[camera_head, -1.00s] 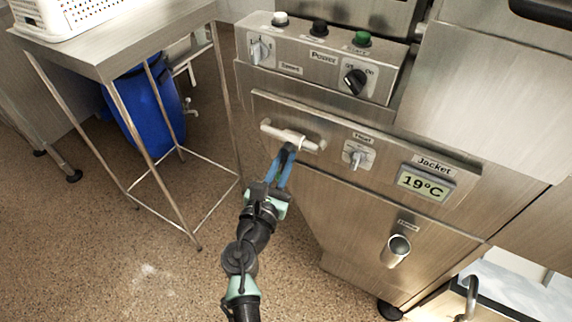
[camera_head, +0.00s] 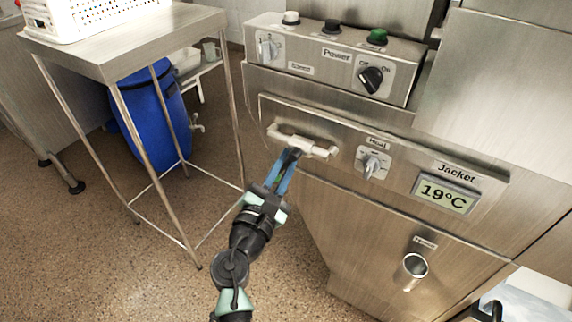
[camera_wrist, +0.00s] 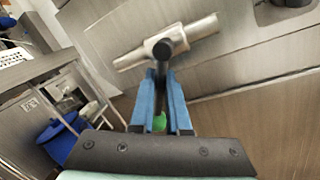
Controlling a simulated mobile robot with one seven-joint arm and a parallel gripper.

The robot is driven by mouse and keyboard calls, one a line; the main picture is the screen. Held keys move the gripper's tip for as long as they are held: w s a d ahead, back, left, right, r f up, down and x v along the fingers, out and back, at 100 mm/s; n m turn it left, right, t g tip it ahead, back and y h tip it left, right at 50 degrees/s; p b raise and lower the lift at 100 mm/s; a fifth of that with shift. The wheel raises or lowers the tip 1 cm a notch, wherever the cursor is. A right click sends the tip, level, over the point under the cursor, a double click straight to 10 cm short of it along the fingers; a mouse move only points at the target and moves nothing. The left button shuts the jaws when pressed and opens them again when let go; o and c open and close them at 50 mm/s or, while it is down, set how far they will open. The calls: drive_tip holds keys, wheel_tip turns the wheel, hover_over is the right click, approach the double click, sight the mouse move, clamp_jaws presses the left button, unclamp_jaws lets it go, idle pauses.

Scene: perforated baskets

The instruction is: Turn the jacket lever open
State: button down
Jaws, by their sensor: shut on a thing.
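The jacket lever (camera_wrist: 160,78) is a dark handle on a pale metal pipe fitting (camera_head: 303,143) on the front of the steel machine. In the wrist view the fitting (camera_wrist: 190,35) runs across the top, with a round dark hub in its middle. My gripper (camera_head: 289,165) has blue fingers and reaches the fitting from below. In the wrist view my gripper (camera_wrist: 162,95) is shut on the dark lever, which lies between the fingertips. The fingers hide much of the lever, and its exact angle is hard to tell.
Right of the lever are the Heat knob (camera_head: 372,163) and the Jacket display (camera_head: 446,193) reading 19°C. A control box (camera_head: 335,60) with knobs and buttons sits above. A steel table (camera_head: 130,45) with a white perforated basket (camera_head: 88,14) stands left, near a blue barrel (camera_head: 152,112). Floor between is clear.

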drive_tip(key=c, duration=0.9)
unclamp_jaws()
drive_tip(key=shift+s, duration=0.1)
drive_tip(key=v, duration=1.3)
drive_tip(key=shift+p, duration=0.45)
